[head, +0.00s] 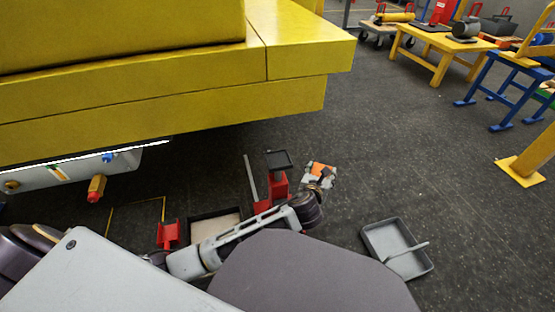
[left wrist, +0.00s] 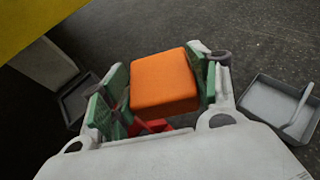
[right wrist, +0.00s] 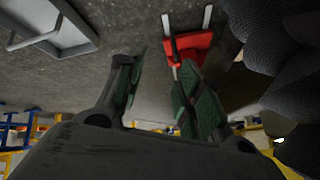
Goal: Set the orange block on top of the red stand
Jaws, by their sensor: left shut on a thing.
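The orange block (left wrist: 165,82) sits between the green pads of my left gripper (left wrist: 160,90), which is shut on it. In the head view the block (head: 322,167) shows beside my left gripper (head: 320,178), partly hidden by it, right of a red stand (head: 278,187) with a dark plate on top. A red part (left wrist: 152,127) shows below the block in the left wrist view; I cannot tell if they touch. My right gripper (right wrist: 158,80) is open and empty. A red piece with grey rods (right wrist: 192,48) lies beyond its fingers. I cannot make out my right gripper in the head view.
A grey tray with a light bar (head: 385,258) lies on the floor at right. A shallow dark-rimmed box (head: 212,224) and a smaller red piece (head: 168,234) are left of the stand. A big yellow structure (head: 170,95) overhangs at upper left.

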